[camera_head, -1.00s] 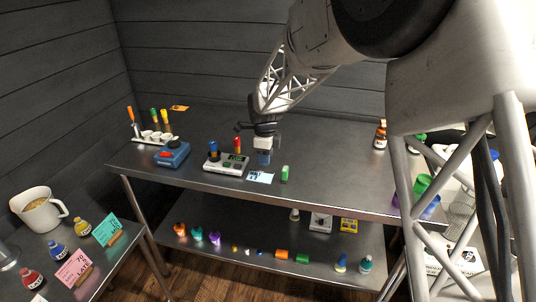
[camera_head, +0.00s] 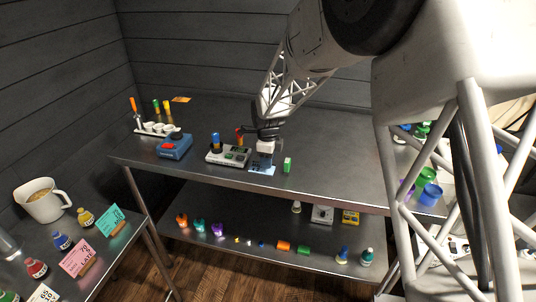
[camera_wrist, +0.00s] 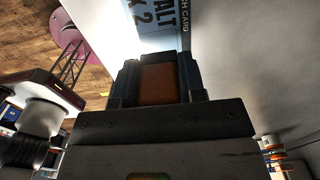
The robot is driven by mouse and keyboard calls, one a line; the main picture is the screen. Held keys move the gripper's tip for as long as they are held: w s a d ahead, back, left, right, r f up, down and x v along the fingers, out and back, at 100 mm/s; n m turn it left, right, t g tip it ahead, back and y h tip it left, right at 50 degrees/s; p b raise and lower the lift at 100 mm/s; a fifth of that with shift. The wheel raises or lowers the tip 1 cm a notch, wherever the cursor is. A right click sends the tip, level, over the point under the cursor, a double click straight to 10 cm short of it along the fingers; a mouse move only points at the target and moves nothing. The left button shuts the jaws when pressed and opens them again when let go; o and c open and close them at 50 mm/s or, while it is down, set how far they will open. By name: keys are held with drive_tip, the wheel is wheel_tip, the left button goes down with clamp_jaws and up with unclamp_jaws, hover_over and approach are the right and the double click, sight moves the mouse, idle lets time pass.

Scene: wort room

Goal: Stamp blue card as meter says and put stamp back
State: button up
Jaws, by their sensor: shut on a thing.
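The blue card (camera_head: 257,171) lies on the upper steel table, partly covered by my gripper (camera_head: 265,150). Left of the card is a pale device (camera_head: 228,154) with a blue-handled piece (camera_head: 215,141) and a red one (camera_head: 239,134). Its reading is too small to make out.
The table right of the green block is clear. Several small items sit on the lower shelf (camera_head: 262,219).

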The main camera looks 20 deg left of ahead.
drive_tip(key=shift+f, duration=0.6)
drive_tip(key=shift+f, duration=0.6)
idle(1.6)
drive_tip(key=shift+r, duration=0.15)
drive_tip(key=shift+r, duration=3.4)
drive_tip(key=shift+w, duration=0.1)
drive_tip(key=w+d+r, duration=0.3)
drive_tip(key=w+d, duration=0.2)
drive_tip(key=w, duration=0.2)
drive_tip(key=shift+w+d, duration=0.25)
drive_tip(key=shift+d, duration=0.15)
drive_tip(key=shift+f, duration=3.1)
